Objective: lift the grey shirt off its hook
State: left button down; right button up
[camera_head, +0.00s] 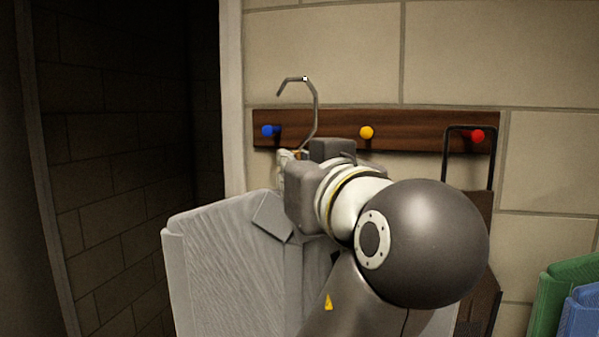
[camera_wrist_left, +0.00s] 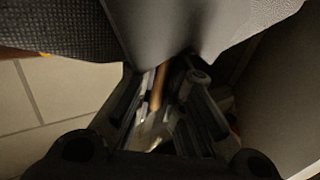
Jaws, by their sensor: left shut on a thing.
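The grey shirt (camera_head: 230,265) hangs at the lower left of the head view on a hanger with a metal hook (camera_head: 316,105). The hook's curved top stands above the blue peg (camera_head: 269,131), and its open end shows free in the air. My left gripper (camera_head: 290,160) is at the hanger's neck, above the shirt's collar, shut on the hanger; its wrist hides part of the shirt. In the left wrist view grey cloth (camera_wrist_left: 190,30) fills the top, and a brown bar of the hanger (camera_wrist_left: 158,88) lies between the fingers (camera_wrist_left: 165,110). My right gripper is not seen.
A wooden rack (camera_head: 420,131) on the block wall carries a yellow peg (camera_head: 366,132) and a red peg (camera_head: 477,135). A dark-handled brown thing (camera_head: 482,215) hangs by the red peg. Green (camera_head: 560,285) and blue (camera_head: 582,315) items are at lower right. A dark opening is at left.

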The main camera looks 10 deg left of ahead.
pick_arm(q)
jog(key=s, duration=0.3)
jog(key=shift+s, duration=0.15)
dwell(0.3)
